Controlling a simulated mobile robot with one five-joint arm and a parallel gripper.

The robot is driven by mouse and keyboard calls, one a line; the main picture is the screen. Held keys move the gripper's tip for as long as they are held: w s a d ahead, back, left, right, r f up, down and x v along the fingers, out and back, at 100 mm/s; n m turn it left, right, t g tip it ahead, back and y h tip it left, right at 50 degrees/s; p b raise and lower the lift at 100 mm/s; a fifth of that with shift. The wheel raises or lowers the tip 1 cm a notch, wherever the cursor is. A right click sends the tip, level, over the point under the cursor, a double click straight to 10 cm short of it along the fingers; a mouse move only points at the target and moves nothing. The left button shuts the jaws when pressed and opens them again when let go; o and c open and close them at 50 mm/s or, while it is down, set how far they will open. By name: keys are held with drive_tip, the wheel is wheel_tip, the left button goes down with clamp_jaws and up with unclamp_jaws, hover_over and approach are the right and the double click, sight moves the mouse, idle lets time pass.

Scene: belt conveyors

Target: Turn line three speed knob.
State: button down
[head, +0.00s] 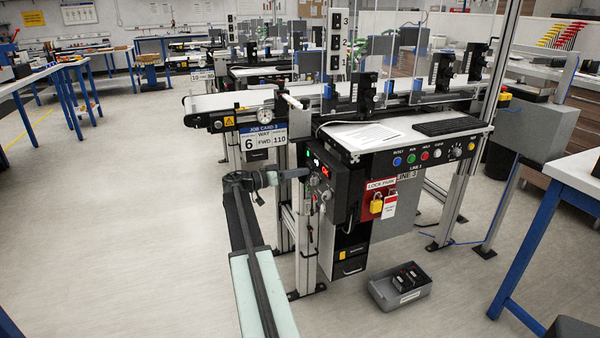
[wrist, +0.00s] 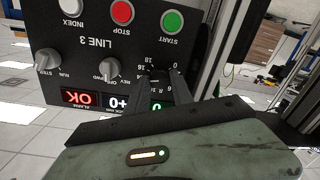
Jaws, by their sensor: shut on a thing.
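The Line 3 control box (head: 345,188) is a black box on the near end of the conveyor. In the wrist view its panel (wrist: 85,30) appears upside down, lettered LINE 3. My gripper (head: 304,172) reaches it from the left; in the wrist view its two dark fingers (wrist: 160,88) are closed around the speed knob, at a dial scale with numbers such as 16 and 18. The knob itself is mostly hidden between the fingers, so its pointer cannot be read. A green display by the fingers seems to show 0, partly covered.
Beside the fingers are a REV/FWD knob (wrist: 110,68), a RUN selector (wrist: 46,60), and START (wrist: 172,22), STOP (wrist: 122,12) and INDEX buttons. A job card (head: 264,138) shows 6, FWD, 110. A grey bin (head: 400,297) stands below.

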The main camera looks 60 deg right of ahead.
drive_tip(key=n, duration=1.1)
drive_tip(key=n+g+y, duration=0.1)
drive_tip(key=n, duration=1.1)
drive_tip(key=shift+f, duration=0.15)
idle(0.4)
drive_tip(key=c, duration=1.1)
unclamp_jaws()
drive_tip(key=shift+w, duration=0.1)
drive_tip(key=v, duration=0.7)
drive_tip(key=shift+w+a, duration=0.25)
drive_tip(key=shift+a, duration=0.05)
